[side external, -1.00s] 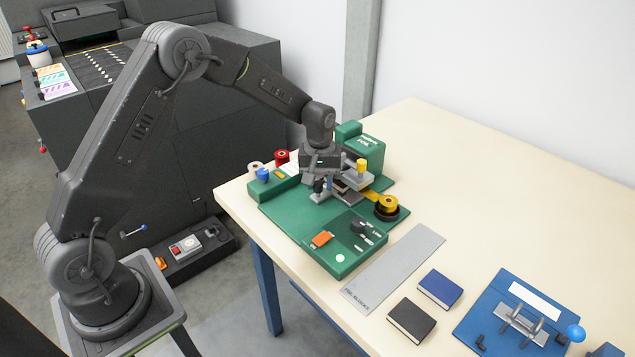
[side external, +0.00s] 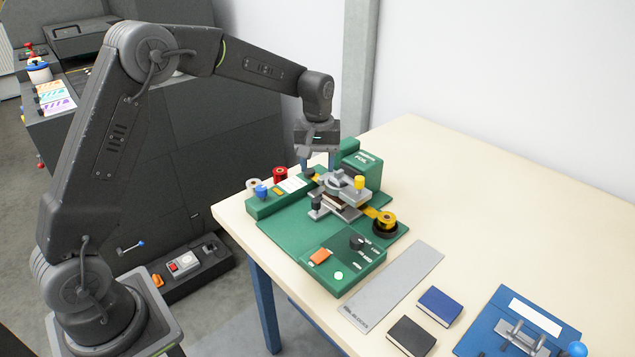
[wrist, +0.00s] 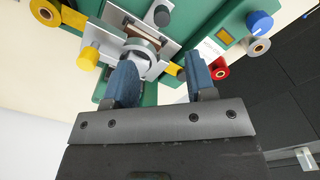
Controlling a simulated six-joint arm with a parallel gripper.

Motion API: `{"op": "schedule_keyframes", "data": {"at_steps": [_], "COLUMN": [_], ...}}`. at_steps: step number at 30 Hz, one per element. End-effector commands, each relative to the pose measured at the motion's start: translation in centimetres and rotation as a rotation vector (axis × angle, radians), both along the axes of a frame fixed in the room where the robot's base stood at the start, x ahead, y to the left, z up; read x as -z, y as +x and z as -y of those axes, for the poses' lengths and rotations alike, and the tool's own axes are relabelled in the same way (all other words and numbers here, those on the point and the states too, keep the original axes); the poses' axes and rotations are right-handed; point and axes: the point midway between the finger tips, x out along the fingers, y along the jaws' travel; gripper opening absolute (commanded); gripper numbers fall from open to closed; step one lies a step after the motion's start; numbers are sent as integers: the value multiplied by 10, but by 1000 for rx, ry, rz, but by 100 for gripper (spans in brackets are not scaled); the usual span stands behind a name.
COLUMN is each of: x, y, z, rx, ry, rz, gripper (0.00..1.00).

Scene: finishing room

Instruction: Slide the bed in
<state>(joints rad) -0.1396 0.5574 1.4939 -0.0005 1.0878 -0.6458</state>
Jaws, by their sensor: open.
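The green foil press (side external: 360,165) stands at the table's left end. Its grey bed (side external: 345,213) with a black knob (side external: 316,202) lies low at the front of the head, a brown piece on it partly hidden by the grey upper parts. In the wrist view the black knob (wrist: 161,17) shows near the top. A yellow knob (side external: 360,182) stands on the upper grey plate. My gripper (side external: 318,164) is above and behind the bed, apart from it. In the wrist view its blue fingers (wrist: 162,75) are spread with nothing held between them.
The control panel (side external: 343,260) has an orange switch and a lit green lamp (side external: 339,275). A gold foil roll (side external: 385,222) is at right, a red roll (side external: 280,174) at left. A grey strip (side external: 395,285), blue book (side external: 440,305) and dark book (side external: 411,336) lie nearer. The table's far right is clear.

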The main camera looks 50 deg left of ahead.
Motion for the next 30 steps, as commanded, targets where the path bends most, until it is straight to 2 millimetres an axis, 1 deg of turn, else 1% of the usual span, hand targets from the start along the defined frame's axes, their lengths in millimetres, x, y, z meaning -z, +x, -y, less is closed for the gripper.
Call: {"op": "schedule_keyframes", "data": {"at_steps": [1,3,7,11,19,21,23,26,29,30], "x": [-10,-19,-30,-34,-34,-39,-47,-70,-95,-104], "y": [0,0,0,0,-1,-4,-10,-31,-62,-76], "z": [0,0,0,0,0,2,5,13,23,27], "rx": [0,0,0,0,1,11,32,93,179,216], "ry": [0,0,0,0,0,1,4,11,24,30], "rz": [4,3,1,0,0,8,22,63,117,138], "gripper": [51,51,51,51,51,51,51,51,51,51]}}
